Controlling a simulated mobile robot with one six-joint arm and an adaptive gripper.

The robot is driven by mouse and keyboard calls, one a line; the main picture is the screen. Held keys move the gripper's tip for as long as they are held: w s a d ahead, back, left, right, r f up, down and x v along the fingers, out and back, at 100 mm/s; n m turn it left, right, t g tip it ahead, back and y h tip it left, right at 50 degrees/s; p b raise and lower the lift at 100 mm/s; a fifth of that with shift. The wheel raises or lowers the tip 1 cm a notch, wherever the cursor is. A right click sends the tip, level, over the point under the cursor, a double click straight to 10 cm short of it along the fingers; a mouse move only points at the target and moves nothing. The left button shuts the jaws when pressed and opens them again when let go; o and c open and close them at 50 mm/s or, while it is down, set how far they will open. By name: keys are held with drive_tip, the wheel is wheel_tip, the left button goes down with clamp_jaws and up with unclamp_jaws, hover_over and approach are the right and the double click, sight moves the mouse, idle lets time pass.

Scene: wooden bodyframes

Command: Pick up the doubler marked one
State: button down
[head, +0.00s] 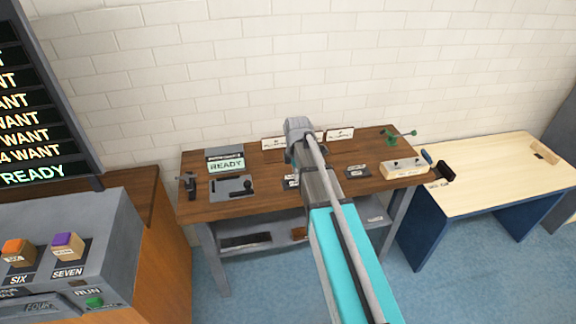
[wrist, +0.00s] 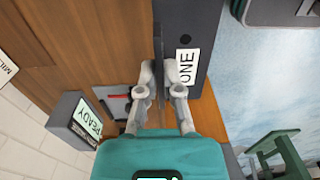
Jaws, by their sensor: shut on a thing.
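In the wrist view my gripper (wrist: 161,76) is shut on a thin dark upright plate, the doubler (wrist: 158,28), seen edge-on between the fingers. Directly to its right is a wider dark grey piece (wrist: 206,35) with a white label reading ONE. I cannot tell whether the label belongs to the held plate or to a holder beside it. In the head view my arm reaches over the brown wooden bench (head: 265,196), and the arm hides the gripper and what it holds.
A READY sign (head: 225,161) and a grey fixture with a lever (head: 232,187) stand on the bench's left. A small labelled dark block (head: 357,171), a pale control box (head: 404,169) and a green stand (head: 392,138) are on the right. A light table (head: 490,180) stands further right.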

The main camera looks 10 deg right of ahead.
drive_tip(key=shift+s+d+r+p, duration=0.1)
drive_tip(key=shift+s+r+p, duration=0.15)
drive_tip(key=shift+s, duration=0.45)
drive_tip(key=shift+s+d+r+p, duration=0.15)
drive_tip(key=shift+s+r, duration=0.2)
drive_tip(key=shift+s, duration=0.3)
drive_tip(key=shift+a+r, duration=0.1)
drive_tip(key=shift+r+p, duration=2.95)
drive_tip(key=shift+p, duration=0.05)
